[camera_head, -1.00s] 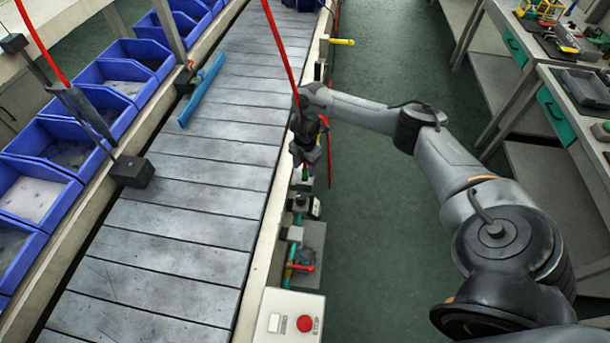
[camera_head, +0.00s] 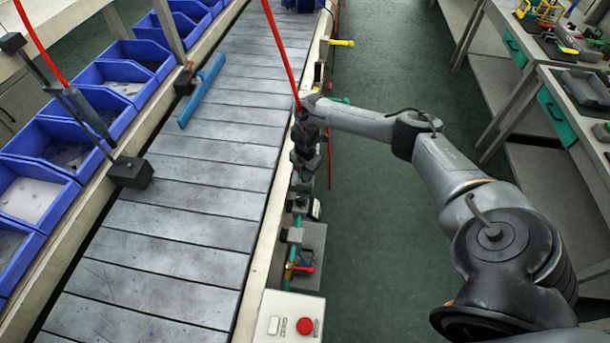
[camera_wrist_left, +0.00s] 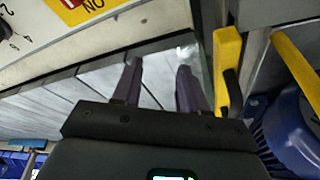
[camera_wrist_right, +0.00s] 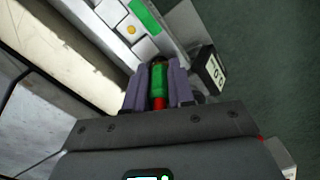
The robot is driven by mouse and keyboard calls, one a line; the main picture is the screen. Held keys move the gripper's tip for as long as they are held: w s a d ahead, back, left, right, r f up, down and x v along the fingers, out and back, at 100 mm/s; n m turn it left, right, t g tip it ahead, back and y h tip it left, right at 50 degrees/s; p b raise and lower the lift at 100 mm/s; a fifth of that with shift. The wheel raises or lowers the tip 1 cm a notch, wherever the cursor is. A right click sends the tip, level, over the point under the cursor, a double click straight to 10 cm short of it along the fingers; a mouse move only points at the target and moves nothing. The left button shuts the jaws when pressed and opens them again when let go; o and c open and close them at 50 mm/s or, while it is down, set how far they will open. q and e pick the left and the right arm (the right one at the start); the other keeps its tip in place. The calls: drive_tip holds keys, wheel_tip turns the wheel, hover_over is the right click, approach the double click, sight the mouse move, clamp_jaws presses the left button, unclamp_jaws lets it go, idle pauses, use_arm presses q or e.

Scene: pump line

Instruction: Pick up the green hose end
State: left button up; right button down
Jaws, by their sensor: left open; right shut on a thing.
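The green hose end (camera_wrist_right: 160,76), a green sleeve with red below it, sits between the fingers of my right gripper (camera_wrist_right: 158,92) in the right wrist view. The gripper is shut on it. In the head view my right gripper (camera_head: 301,180) is over the right rail of the conveyor, and the hose end cannot be made out there. My left gripper (camera_wrist_left: 159,72) shows only in the left wrist view. It is open with nothing between its fingers, above the grey slats.
The slatted conveyor (camera_head: 190,185) carries a blue bar (camera_head: 203,90). Blue bins (camera_head: 100,118) line its left side. A control box (camera_head: 288,318) with a red button and a red-handled fitting (camera_head: 302,268) stand along the right rail. Green floor (camera_head: 390,250) lies clear beyond.

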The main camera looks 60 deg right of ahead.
use_arm(q)
drive_tip(key=shift+a, duration=0.1)
use_arm(e)
drive_tip(key=shift+r, duration=0.15)
use_arm(q)
drive_tip(key=shift+r, duration=0.15)
use_arm(e)
drive_tip(key=shift+r, duration=0.5)
use_arm(q)
drive_tip(key=shift+r+p, duration=0.45)
drive_tip(key=shift+p, duration=0.2)
use_arm(e)
wheel_tip(320, 180, up, 3)
drive_tip(key=shift+d+r, duration=0.1)
drive_tip(key=shift+r, duration=0.05)
use_arm(q)
drive_tip(key=shift+r+p, duration=2.5)
use_arm(e)
drive_tip(key=s+d+r, duration=0.7)
drive_tip(key=s+r, duration=0.1)
drive_tip(key=r, duration=0.1)
drive_tip(key=shift+s+d+r, duration=0.2)
drive_tip(key=shift+d+r, duration=0.05)
drive_tip(key=shift+d, duration=0.15)
